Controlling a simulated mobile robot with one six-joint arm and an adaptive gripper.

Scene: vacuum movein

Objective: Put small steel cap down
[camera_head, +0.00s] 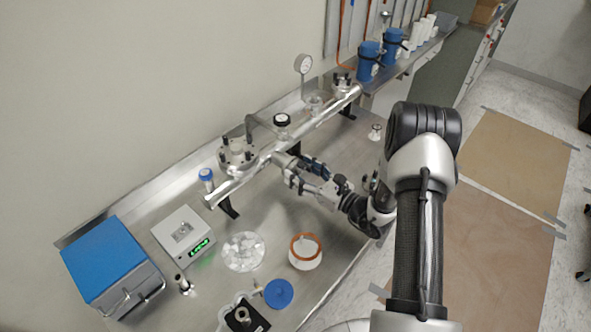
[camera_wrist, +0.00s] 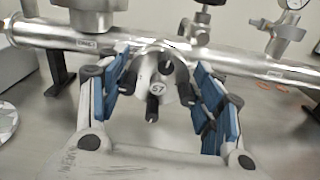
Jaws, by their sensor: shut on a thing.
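The small steel cap (camera_wrist: 157,88) appears to be the round steel piece with a "67"-like label and black knobs, between my fingers in the wrist view. My gripper (camera_wrist: 160,78) has its blue-padded fingers on both sides of it and is shut on it. Contact points are partly hidden. In the head view my gripper (camera_head: 300,168) is low at the front side of the steel pipe (camera_head: 325,118), near its middle. The pipe runs behind the cap in the wrist view (camera_wrist: 240,62). I cannot tell whether the cap touches the pipe.
The pipe stands on black supports above a steel bench (camera_head: 330,215). A scale (camera_head: 183,236), blue-topped box (camera_head: 108,262), dish of white pieces (camera_head: 244,251), orange-rimmed jar (camera_head: 305,262) and blue lid (camera_head: 279,293) stand front left. Blue containers (camera_head: 368,62) are at the back. Bare bench lies right of the jar.

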